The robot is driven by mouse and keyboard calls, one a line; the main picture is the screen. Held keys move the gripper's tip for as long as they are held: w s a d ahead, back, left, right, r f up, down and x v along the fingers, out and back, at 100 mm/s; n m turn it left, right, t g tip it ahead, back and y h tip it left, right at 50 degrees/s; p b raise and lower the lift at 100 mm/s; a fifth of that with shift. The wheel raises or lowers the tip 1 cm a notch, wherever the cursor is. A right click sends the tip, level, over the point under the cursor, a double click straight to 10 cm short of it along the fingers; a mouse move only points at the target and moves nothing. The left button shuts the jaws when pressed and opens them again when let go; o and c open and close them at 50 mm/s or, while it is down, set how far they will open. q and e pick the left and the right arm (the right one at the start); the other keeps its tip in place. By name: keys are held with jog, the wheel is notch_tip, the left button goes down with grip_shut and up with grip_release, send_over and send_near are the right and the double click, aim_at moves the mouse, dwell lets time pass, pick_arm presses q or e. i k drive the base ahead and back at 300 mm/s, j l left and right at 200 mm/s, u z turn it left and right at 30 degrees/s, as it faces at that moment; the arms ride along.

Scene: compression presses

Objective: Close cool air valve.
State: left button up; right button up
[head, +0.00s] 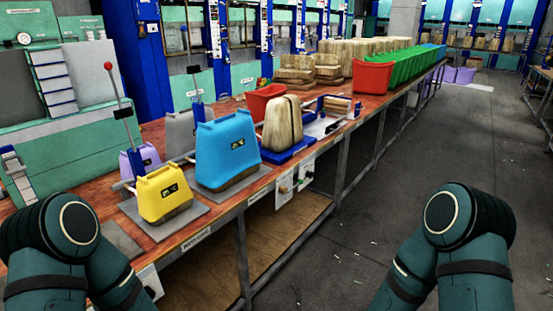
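I cannot make out with certainty which part is the cool air valve. A white panel with small knobs (285,188) is fixed to the front edge of the workbench, below the blue tray. A lever with a red ball knob (108,66) stands upright at the left, behind the yellow box. A round gauge (23,38) sits on the teal machine at the upper left. Only the upper links of my two arms show, at the lower left and lower right. Both grippers are outside the view.
The long wooden workbench (210,216) holds a yellow box (160,193), a blue box (228,148), red bins (372,77) and green bins (408,66). Blue-framed presses line the back. The grey floor (440,130) on the right is open, with small white scraps.

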aim_at(300, 181)
jog(key=u, duration=0.35)
jog(key=i+l+u, duration=0.25)
jog(key=u, duration=0.15)
jog(key=i+l+u, duration=0.15)
jog(key=l+u, duration=0.3)
jog(key=i+l+u, duration=0.1)
jog(key=l, duration=0.2)
jog(key=i+l, duration=0.1)
jog(key=l, duration=0.2)
jog(key=i+l+u, duration=0.15)
jog(key=l, duration=0.15)
jog(key=i+l, duration=0.1)
jog(key=l, duration=0.35)
jog(key=i+l, duration=0.1)
jog(key=l, duration=0.35)
jog(key=i+l, duration=0.1)
jog(key=l, duration=0.4)
jog(key=u, duration=0.05)
